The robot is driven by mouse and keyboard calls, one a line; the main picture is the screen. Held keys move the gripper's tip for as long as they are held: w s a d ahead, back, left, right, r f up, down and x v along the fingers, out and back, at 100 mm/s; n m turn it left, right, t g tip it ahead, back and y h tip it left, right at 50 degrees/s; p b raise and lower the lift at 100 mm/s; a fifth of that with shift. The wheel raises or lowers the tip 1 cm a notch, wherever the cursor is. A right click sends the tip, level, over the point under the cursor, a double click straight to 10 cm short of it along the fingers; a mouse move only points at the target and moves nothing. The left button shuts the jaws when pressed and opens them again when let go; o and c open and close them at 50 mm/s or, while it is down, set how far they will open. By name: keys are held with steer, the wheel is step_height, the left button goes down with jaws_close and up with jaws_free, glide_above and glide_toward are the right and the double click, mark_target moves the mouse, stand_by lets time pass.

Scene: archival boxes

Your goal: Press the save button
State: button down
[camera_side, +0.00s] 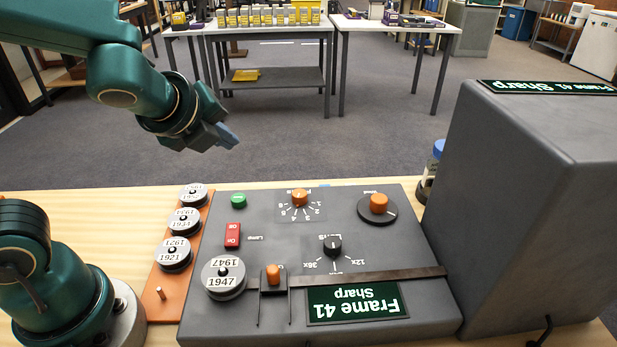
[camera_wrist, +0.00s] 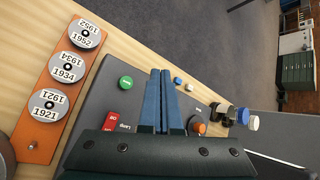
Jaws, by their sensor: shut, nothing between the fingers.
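A round green button (camera_side: 238,200) sits at the far left corner of the grey control panel (camera_side: 310,235); any lettering on it is too small to read. It also shows in the wrist view (camera_wrist: 126,82), left of the blue fingers. My gripper (camera_side: 229,135) is shut and empty, raised above and beyond the panel's far edge in the side view. It is clear of the button. In the wrist view the two blue fingers (camera_wrist: 161,72) lie side by side.
A red switch (camera_side: 233,235), an orange knob (camera_side: 299,197) and another knob (camera_side: 379,204) stand on the panel. Reels (camera_side: 174,253) sit on an orange board at left. A big grey box (camera_side: 530,200) blocks the right. A reel marked 1947 (camera_side: 222,277) is in front.

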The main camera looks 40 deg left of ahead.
mark_target(237, 202)
steer(key=shift+f, duration=4.3)
steer(key=shift+f, duration=0.1)
steer(key=shift+f, duration=0.3)
steer(key=shift+f, duration=0.45)
steer(key=shift+r, duration=0.9)
steer(key=shift+r, duration=2.5)
